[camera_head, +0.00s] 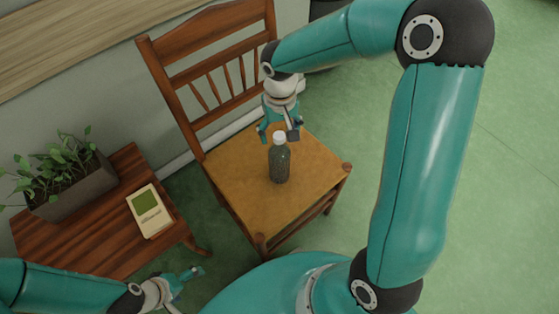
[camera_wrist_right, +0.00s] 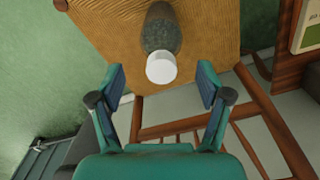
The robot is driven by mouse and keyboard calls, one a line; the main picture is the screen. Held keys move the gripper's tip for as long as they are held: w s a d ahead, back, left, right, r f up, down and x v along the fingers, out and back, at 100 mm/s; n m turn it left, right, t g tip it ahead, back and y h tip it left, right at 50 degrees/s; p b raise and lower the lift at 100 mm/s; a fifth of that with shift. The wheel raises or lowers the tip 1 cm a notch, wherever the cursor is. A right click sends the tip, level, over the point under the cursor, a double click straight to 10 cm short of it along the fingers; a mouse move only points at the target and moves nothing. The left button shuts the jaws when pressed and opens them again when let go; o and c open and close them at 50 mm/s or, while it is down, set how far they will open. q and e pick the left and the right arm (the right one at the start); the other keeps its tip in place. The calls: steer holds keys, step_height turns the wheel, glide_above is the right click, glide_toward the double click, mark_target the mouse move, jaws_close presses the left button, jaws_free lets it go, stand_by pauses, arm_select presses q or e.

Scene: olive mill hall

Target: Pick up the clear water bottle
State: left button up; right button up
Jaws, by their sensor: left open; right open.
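The clear water bottle (camera_head: 279,160) stands upright on the seat of a wooden chair (camera_head: 238,194); it has a white cap and looks dark and speckled through its wall. My right gripper (camera_head: 280,133) is open just behind the bottle in the head view. In the right wrist view the bottle (camera_wrist_right: 161,38) lies ahead, its white cap between and slightly beyond the open fingertips (camera_wrist_right: 160,82), with no finger touching it. My left gripper (camera_head: 190,279) is open and empty at the lower left, near the small table's front corner.
A small wooden table (camera_head: 92,242) left of the chair holds a planter (camera_head: 75,192) with a leafy plant and a cream box with a green panel (camera_head: 150,211). The chair's backrest (camera_head: 215,65) rises behind the seat. Green floor (camera_head: 510,200) is open on the right.

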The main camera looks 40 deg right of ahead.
mark_target(280, 143)
step_height(280, 143, down, 5)
steer(key=shift+a+r+b, duration=0.1)
steer(key=shift+r+b, duration=0.05)
steer(key=shift+b, duration=0.25)
steer(key=shift+r, duration=0.1)
jaws_close()
